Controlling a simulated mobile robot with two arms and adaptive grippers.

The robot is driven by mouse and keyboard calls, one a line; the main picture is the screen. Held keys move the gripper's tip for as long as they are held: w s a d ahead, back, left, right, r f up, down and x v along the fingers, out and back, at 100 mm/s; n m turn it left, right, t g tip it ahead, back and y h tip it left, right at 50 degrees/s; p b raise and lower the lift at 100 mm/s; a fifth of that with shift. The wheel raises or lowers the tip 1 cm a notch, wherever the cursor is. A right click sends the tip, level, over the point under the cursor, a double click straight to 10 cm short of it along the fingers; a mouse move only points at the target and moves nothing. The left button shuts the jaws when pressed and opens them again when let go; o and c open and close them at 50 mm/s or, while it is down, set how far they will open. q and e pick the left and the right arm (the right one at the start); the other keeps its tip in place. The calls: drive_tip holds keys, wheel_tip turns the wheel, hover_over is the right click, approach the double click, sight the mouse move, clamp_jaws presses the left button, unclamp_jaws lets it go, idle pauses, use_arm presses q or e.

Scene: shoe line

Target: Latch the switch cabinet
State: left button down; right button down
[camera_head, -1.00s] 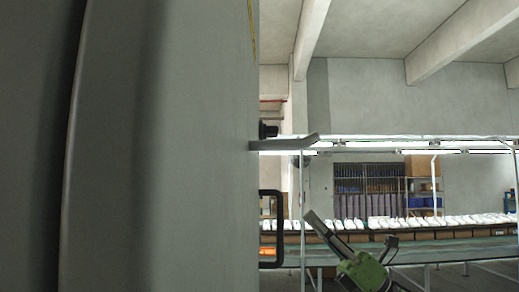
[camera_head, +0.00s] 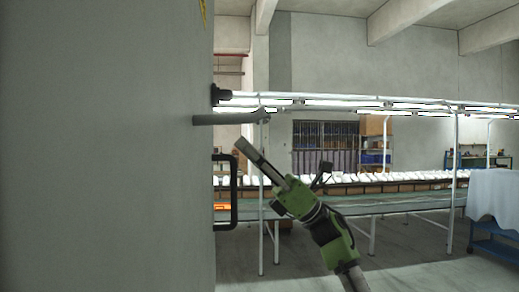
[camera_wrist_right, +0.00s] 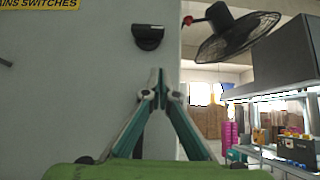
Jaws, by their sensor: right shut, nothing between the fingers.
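The grey switch cabinet (camera_head: 110,150) fills the left of the head view, seen close along its face. A grey lever (camera_head: 232,119) sticks out to the right from it, roughly level, with a black knob-like part (camera_head: 220,94) above. A black pull handle (camera_head: 234,190) is lower down. My right gripper (camera_head: 241,144) is below the lever and apart from it, fingers pointing up and left. In the right wrist view the gripper (camera_wrist_right: 158,80) is shut and empty before the cabinet face (camera_wrist_right: 105,90), below a black fitting (camera_wrist_right: 148,38). My left gripper is out of view.
A yellow switches sign (camera_wrist_right: 40,4) is on the cabinet. A black fan (camera_wrist_right: 235,36) hangs to its right in the wrist view. A shoe conveyor (camera_head: 390,203) runs behind, with a cloth-covered blue cart (camera_head: 493,205) at right. The floor between is open.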

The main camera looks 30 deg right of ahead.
sight(212, 100)
wheel_tip(212, 100, up, 7)
drive_tip(key=w+a+p, duration=0.1)
drive_tip(key=a+p, duration=0.1)
drive_tip(key=p, duration=0.2)
drive_tip(key=shift+a+f, duration=0.15)
drive_tip(key=shift+a, duration=0.05)
drive_tip(key=shift+w, duration=0.1)
drive_tip(key=shift+a, duration=0.15)
